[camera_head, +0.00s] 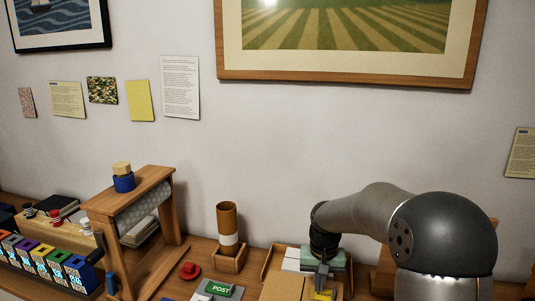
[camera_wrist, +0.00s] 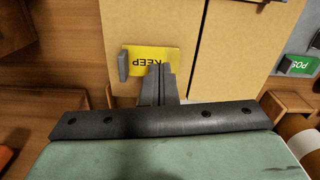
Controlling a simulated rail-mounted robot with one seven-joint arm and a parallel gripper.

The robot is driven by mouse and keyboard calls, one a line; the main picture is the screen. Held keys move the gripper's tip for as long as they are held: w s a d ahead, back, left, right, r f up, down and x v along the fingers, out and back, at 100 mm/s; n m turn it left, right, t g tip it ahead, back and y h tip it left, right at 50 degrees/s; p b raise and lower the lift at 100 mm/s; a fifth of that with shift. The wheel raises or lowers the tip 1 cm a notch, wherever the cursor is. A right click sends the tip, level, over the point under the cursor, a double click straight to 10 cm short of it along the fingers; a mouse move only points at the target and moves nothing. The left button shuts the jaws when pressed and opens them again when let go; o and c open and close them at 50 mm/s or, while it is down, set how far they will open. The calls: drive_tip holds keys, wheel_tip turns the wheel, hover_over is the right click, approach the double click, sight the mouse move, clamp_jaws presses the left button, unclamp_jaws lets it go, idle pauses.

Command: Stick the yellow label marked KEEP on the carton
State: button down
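The yellow label marked KEEP (camera_wrist: 147,54) lies over the left panel of the tan carton (camera_wrist: 231,62) in the wrist view, its print upside down there. A small grey upright piece (camera_wrist: 123,66) stands at the label's left end. My gripper (camera_wrist: 158,72) has its two grey fingers together at the label's near edge, covering part of it. I cannot tell whether they touch it or pinch anything. In the head view my gripper (camera_head: 322,275) points down over the carton (camera_head: 283,287), with the label (camera_head: 322,295) just below it.
A green POST label (camera_head: 219,289) lies on a grey surface left of the carton. A brown tube (camera_head: 228,222) stands in a wooden holder. A wooden stand with a paper roll (camera_head: 145,206) and a red object (camera_head: 190,270) are further left. The wall is behind.

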drive_tip(key=shift+f+b, duration=0.65)
drive_tip(key=shift+f, duration=0.3)
idle(0.6)
drive_tip(key=shift+r+p, duration=1.75)
drive_tip(key=shift+r, duration=0.85)
wheel_tip(320, 180, up, 17)
drive_tip(key=b, duration=0.2)
drive_tip(key=s+f, duration=0.5)
drive_tip(key=s, duration=0.4)
drive_tip(key=s+f, duration=0.5)
drive_tip(key=s, duration=0.5)
drive_tip(key=s+d+f+n, duration=0.1)
drive_tip(key=s+f, duration=0.4)
drive_tip(key=s, duration=0.4)
drive_tip(key=shift+s+t, duration=0.15)
drive_tip(key=shift+t, duration=0.25)
